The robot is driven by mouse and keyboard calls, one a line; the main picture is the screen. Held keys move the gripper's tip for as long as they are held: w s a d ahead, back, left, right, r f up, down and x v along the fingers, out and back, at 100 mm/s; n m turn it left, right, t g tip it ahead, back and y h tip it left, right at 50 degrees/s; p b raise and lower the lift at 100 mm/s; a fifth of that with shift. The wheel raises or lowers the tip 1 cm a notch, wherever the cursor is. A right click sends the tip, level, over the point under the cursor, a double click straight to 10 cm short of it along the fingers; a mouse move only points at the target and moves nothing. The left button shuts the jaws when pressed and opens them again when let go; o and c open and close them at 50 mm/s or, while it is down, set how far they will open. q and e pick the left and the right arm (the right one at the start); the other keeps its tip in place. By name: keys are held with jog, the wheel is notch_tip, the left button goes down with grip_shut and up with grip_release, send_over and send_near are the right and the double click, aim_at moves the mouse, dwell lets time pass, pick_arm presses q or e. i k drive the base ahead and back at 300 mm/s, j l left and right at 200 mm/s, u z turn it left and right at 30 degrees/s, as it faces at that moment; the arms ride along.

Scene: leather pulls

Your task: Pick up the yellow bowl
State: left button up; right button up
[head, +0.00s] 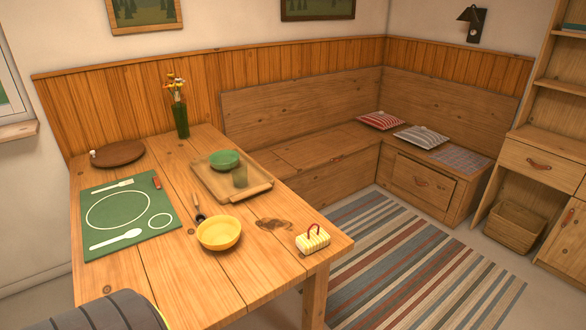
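The yellow bowl (219,233) stands upright on the wooden table (264,266), close to its front right part. It looks empty. Nothing is touching it from above. Neither of my grippers shows in the head view.
A green place mat (119,231) lies left of the bowl. A dark-handled utensil (199,207) lies just behind it. A wooden tray (260,189) with a green bowl (224,160) and a green cup (240,176) is farther back. A yellow-and-white striped block (313,240) with a red handle is right.

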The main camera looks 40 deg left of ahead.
aim_at(218, 233)
jog(key=i+u, duration=0.1)
jog(key=i, duration=0.4)
jog(key=i+l+u, duration=0.1)
jog(key=i, duration=0.4)
jog(key=i+l, duration=0.15)
jog(key=i, duration=0.35)
jog(key=i+u, duration=0.2)
jog(key=u, duration=0.25)
jog(key=i+u, duration=0.2)
jog(key=u, duration=0.25)
jog(key=i+l+u, duration=0.2)
jog(key=u, duration=0.25)
jog(key=i+l+u, duration=0.15)
jog(key=u, duration=0.35)
